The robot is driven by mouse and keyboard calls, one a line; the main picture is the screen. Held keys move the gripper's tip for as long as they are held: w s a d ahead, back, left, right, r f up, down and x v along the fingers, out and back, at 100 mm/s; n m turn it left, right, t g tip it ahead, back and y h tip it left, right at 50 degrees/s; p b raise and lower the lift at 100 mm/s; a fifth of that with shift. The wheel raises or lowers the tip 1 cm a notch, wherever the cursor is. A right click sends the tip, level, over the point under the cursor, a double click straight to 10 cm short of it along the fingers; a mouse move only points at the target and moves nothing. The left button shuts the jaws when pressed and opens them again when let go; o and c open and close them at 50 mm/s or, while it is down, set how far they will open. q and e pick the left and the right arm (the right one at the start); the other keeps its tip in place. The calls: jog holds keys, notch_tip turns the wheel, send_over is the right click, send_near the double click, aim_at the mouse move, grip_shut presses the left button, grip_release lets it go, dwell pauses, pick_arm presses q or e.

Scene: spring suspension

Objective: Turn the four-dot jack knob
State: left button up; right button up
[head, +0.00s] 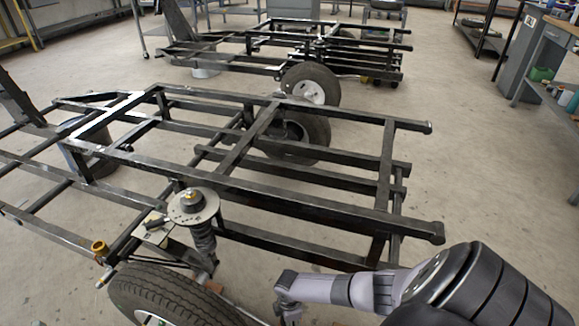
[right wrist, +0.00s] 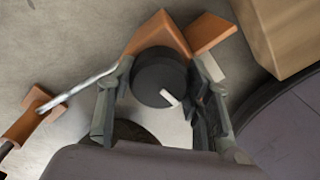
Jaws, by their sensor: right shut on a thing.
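A black round knob (right wrist: 158,70) with a white mark on its face sits between the two fingers of my right gripper (right wrist: 163,80) in the right wrist view. The fingers are shut on it, one on each side. No dots can be made out on it. Orange parts (right wrist: 160,32) of the jack show just behind the knob. In the head view my right gripper (head: 287,308) is low in the picture, right of the tire, and the knob cannot be made out there. My left gripper is not in view.
A black frame (head: 300,205) fills the middle, with a spring strut (head: 203,238) and a tire (head: 165,295) in front. A metal rod (right wrist: 92,84) runs to another orange piece (right wrist: 38,108). A box (right wrist: 280,30) stands close at right. A second frame stands behind.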

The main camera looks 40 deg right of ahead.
dwell(0.4)
jog(key=o, duration=1.1)
jog(key=shift+o, duration=0.2)
notch_tip(320, 180, up, 12)
